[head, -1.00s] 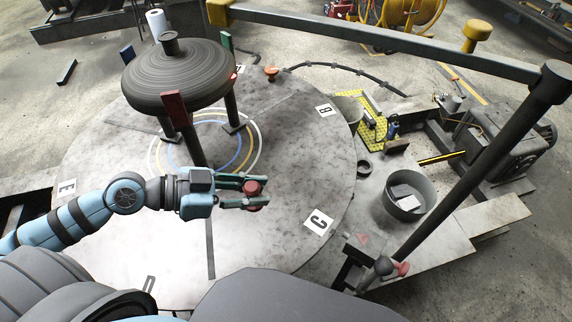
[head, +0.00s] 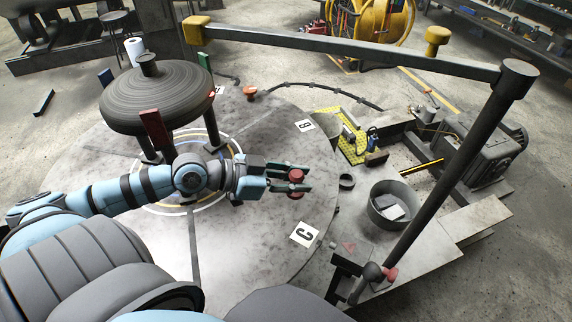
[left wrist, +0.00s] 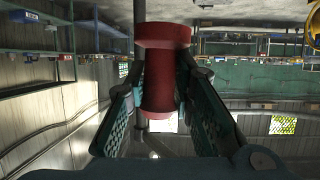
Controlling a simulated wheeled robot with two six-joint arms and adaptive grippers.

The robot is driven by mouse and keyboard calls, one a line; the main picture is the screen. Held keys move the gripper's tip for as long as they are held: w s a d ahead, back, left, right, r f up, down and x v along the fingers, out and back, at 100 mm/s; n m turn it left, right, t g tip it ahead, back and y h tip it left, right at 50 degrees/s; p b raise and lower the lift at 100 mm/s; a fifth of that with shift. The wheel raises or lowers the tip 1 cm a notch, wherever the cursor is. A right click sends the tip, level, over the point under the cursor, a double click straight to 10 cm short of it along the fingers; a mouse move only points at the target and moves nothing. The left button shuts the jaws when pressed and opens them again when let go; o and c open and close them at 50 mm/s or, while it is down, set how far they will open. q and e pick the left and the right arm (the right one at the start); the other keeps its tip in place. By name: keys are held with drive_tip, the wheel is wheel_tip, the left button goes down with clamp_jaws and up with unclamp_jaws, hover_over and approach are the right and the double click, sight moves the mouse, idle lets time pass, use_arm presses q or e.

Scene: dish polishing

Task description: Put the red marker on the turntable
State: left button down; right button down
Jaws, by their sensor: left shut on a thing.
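The red marker is a spool-shaped red piece (head: 296,176) held in my left gripper (head: 298,183) in the head view. In the left wrist view the red marker (left wrist: 162,75) stands upright between the two green fingers, which are shut on it. The turntable (head: 250,260) is the large round grey plate. In the head view my left gripper appears over its right part, above the C label (head: 304,235). I cannot tell its exact height. My right gripper is not in view.
A dark ribbed disc (head: 160,98) stands on posts over the turntable's rings. A round bin (head: 392,207) sits on the bench at right. A dark post and beam (head: 350,48) cross the far and right sides. An orange knob (head: 250,92) lies at the far edge.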

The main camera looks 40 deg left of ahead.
use_arm(q)
drive_tip(key=w+a+r+n+t+y+b, duration=0.1)
drive_tip(key=w+a+n+t+y+b, duration=0.2)
drive_tip(key=w+a+n+y, duration=0.6)
drive_tip(key=a+f+b, duration=0.1)
drive_tip(key=f+b, duration=0.1)
drive_tip(key=f, duration=0.4)
drive_tip(key=a+f+m+h+b, duration=0.1)
drive_tip(key=a+f+b, duration=0.1)
drive_tip(key=f, duration=0.4)
drive_tip(key=a+f+m+h+b, duration=0.1)
drive_tip(key=f+b, duration=0.2)
drive_tip(key=f, duration=0.4)
drive_tip(key=shift+w+a, duration=0.2)
drive_tip(key=shift+w, duration=0.1)
drive_tip(key=shift+f, duration=0.1)
drive_tip(key=c, duration=1.4)
unclamp_jaws()
drive_tip(key=shift+s+r, duration=0.15)
drive_tip(key=shift+r, duration=0.05)
drive_tip(key=p+v, duration=1.1)
drive_tip(key=shift+a+r, duration=0.15)
drive_tip(key=shift+r, duration=0.1)
drive_tip(key=shift+s, duration=0.3)
drive_tip(key=shift+s+f, duration=0.1)
drive_tip(key=shift+f, duration=0.1)
